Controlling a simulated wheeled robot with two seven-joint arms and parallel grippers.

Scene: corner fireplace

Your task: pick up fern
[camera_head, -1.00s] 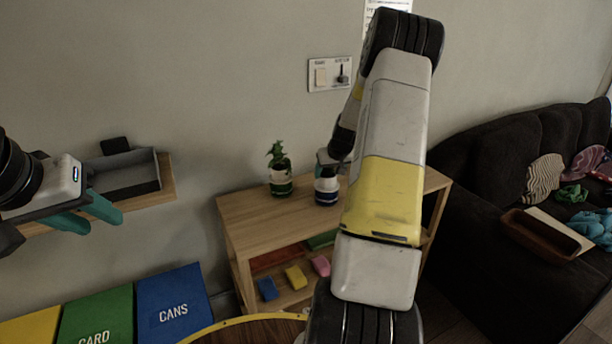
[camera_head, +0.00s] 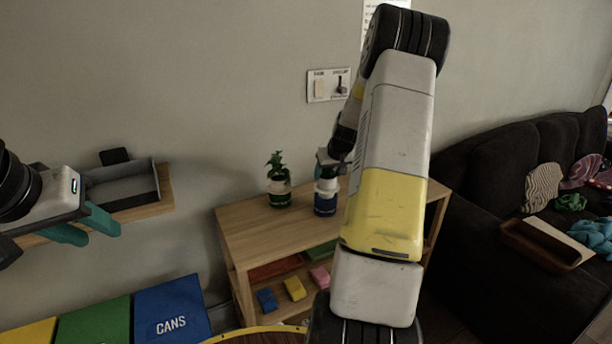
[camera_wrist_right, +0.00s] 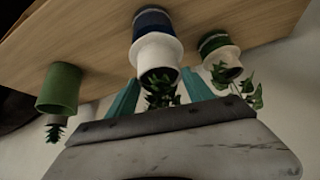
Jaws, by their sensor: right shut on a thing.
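A small leafy plant (camera_wrist_right: 162,92) shows between the teal fingers of my right gripper (camera_wrist_right: 160,77). Its white pot (camera_wrist_right: 157,52) sits at a blue pot (camera_wrist_right: 151,20), which also shows in the head view (camera_head: 325,205) on the wooden shelf unit. My right gripper (camera_head: 324,172) is shut on the white pot from above. I cannot tell whether the white pot is clear of the blue one. A second plant in a green-and-white pot (camera_head: 279,192) stands to its left. My left gripper (camera_head: 84,229) is open and empty at the far left.
The shelf unit (camera_head: 248,232) stands against the wall, with colored blocks (camera_head: 295,287) below. A green pot (camera_wrist_right: 62,88) with a plant is in the wrist view. A wall shelf with a grey tray (camera_head: 125,185) is near my left gripper. A dark sofa (camera_head: 490,230) is at right.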

